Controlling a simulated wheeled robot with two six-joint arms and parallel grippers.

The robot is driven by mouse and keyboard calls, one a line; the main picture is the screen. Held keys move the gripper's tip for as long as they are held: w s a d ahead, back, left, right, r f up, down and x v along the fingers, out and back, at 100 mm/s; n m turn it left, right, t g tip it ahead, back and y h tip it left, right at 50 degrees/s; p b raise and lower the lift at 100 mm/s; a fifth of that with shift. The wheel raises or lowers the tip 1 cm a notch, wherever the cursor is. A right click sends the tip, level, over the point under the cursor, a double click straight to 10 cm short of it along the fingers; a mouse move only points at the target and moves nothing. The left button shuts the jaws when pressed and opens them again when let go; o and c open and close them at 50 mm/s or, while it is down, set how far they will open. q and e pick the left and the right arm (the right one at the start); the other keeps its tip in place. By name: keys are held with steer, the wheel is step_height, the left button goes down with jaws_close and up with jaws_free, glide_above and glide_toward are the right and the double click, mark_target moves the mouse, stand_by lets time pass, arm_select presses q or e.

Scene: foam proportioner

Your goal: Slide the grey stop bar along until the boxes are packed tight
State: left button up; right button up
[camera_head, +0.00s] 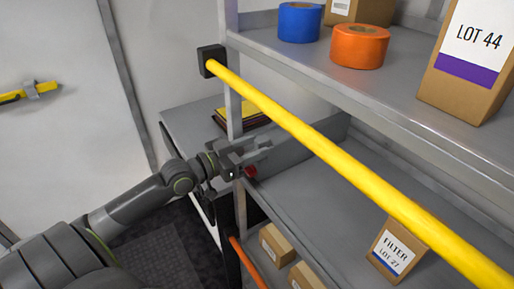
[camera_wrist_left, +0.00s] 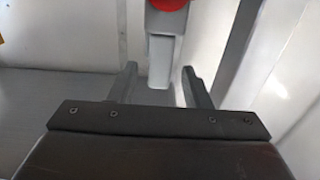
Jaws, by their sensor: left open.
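The grey stop bar (camera_head: 305,140) stands across the middle shelf as a flat upright plate, with a red knob (camera_head: 250,172) at its near end. My left gripper (camera_head: 258,150) is open at that near end, close to the shelf post. In the left wrist view, the open fingers (camera_wrist_left: 159,72) have the bar's grey end piece (camera_wrist_left: 161,55) in the gap between them, with the red part (camera_wrist_left: 168,4) above. I cannot tell whether the fingers touch it. A cardboard box labelled FILTER LOT 27 (camera_head: 397,252) stands on the middle shelf, well right of the bar. My right gripper is not in view.
A yellow rail (camera_head: 330,150) runs diagonally in front of the shelves, above my left gripper. The top shelf holds blue tape (camera_head: 299,22), orange tape (camera_head: 359,46) and a LOT 44 box (camera_head: 470,70). Small boxes (camera_head: 276,243) sit lower down. Bare shelf lies between bar and FILTER box.

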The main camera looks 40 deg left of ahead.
arm_select(q)
steer(key=shift+x, duration=0.75)
jaws_close()
